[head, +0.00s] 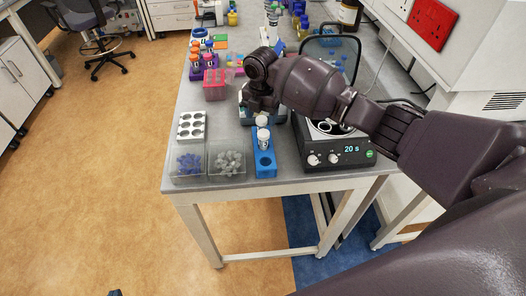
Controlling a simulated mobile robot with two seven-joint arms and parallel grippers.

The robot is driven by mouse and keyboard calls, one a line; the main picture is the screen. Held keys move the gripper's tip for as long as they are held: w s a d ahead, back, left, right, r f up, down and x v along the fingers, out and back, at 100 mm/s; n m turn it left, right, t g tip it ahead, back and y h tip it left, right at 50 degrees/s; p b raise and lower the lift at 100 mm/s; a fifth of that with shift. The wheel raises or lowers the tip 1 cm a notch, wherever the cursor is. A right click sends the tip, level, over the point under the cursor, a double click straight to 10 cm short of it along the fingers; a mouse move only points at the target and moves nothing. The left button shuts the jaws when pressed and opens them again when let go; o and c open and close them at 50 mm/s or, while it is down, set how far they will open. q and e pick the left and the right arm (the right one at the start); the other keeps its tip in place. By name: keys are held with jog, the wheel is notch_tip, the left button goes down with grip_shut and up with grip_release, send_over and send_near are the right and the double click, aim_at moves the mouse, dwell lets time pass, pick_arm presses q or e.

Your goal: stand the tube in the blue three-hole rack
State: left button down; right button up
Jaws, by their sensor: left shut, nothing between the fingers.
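The blue three-hole rack (265,171) stands at the near edge of the bench, with an open hole towards the front. A white-capped tube (263,138) stands upright in it, behind that hole. A second white cap (262,120) shows just behind, right under my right gripper (261,108). Whether that cap is held or sits in the rack cannot be told. The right gripper points down over the back of the rack, its fingers partly hidden by its own wrist. Only a small dark tip of my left gripper (115,293) shows at the bottom edge, shut and far from the bench.
A black device (336,155) reading "20 s" stands right of the rack. Clear bins of blue pieces (189,163) and grey pieces (229,163), and a white rack (191,126), are to its left. A pink rack (215,92) is further back. Floor at left is free.

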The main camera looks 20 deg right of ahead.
jog(key=shift+r, duration=0.1)
pick_arm(q)
jog(key=shift+w+f+b, duration=0.1)
jog(key=shift+w+b, duration=0.2)
jog(key=shift+b, duration=0.2)
pick_arm(e)
notch_tip(320, 180, up, 11)
jog(key=shift+f, duration=0.2)
